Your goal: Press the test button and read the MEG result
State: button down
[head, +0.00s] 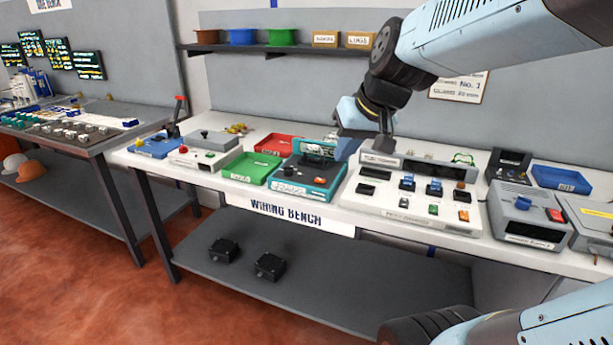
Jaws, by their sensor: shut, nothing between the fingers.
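A teal tester-like box (320,186) with a dark dial stands on the wiring bench, left of the white test panel. No MEG label or reading can be made out on it. My arm comes in from the upper right, and my gripper (345,150) points down at the box's back right corner. The gripper is shut and empty. Whether it touches the box cannot be told. A white sloped panel (385,207) with several small switches and coloured buttons lies right of the box; its lettering is too small to read, and a test button cannot be picked out.
A green tray (250,170) and a red tray (278,143) lie left of the teal box. A grey power unit (520,212) and a blue tray (560,179) are at the right. A shelf (290,47) with bins runs above. Bench (150,160) space is crowded.

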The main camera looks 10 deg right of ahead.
jog(key=w+f+m+t+y, duration=0.1)
jog(key=w+f+y, duration=0.15)
jog(key=w, duration=1.15)
jog(key=m+t, duration=0.2)
send_over(323, 180)
notch_tip(323, 180, down, 8)
jog(key=shift+a+f+h, duration=0.1)
jog(key=shift+f+h, duration=0.1)
jog(key=shift+h, duration=0.05)
jog(key=shift+f, duration=4.3)
jog(key=shift+f, duration=0.1)
jog(key=shift+s+f, duration=0.1)
jog(key=shift+f, duration=0.15)
jog(key=shift+f, duration=0.4)
jog(key=shift+r, duration=0.85)
